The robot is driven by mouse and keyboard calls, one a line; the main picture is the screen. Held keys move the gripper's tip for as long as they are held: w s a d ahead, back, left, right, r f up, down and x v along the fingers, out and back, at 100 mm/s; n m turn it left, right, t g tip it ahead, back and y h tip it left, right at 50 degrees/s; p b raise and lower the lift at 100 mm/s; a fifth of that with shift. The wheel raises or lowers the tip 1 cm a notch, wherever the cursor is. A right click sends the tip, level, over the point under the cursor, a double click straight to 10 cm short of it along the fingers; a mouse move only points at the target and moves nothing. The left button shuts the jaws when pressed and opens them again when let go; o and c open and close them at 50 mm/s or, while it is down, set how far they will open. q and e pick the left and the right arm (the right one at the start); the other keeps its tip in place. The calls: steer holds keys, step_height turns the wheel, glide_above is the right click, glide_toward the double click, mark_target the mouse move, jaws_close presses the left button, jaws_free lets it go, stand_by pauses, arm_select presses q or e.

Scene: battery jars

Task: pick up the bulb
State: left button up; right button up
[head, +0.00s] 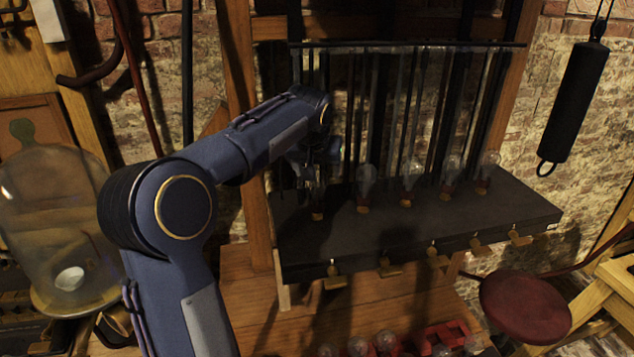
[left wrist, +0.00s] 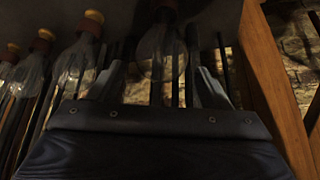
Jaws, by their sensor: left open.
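Several clear glass bulbs stand upright in a row on a dark shelf (head: 400,228) in the head view; they include a second bulb (head: 365,185), a middle bulb (head: 410,178) and a far-right bulb (head: 487,170). My left gripper (head: 312,168) is at the leftmost bulb (head: 318,196), which its fingers partly hide. In the left wrist view the picture is turned over, and the open left gripper (left wrist: 160,85) has one finger on each side of that bulb (left wrist: 160,50). Gaps show between fingers and glass. My right gripper is not in view.
Thin dark vertical rods (head: 390,110) rise behind the bulbs, inside a wooden frame (head: 250,130). More bulbs sit in a red holder (head: 445,335) on the lower bench. A round red stool (head: 525,307) and a large glass jar (head: 55,210) stand at the sides.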

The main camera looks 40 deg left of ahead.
arm_select(q)
steer(key=c, duration=1.2)
steer(key=shift+o, duration=0.2)
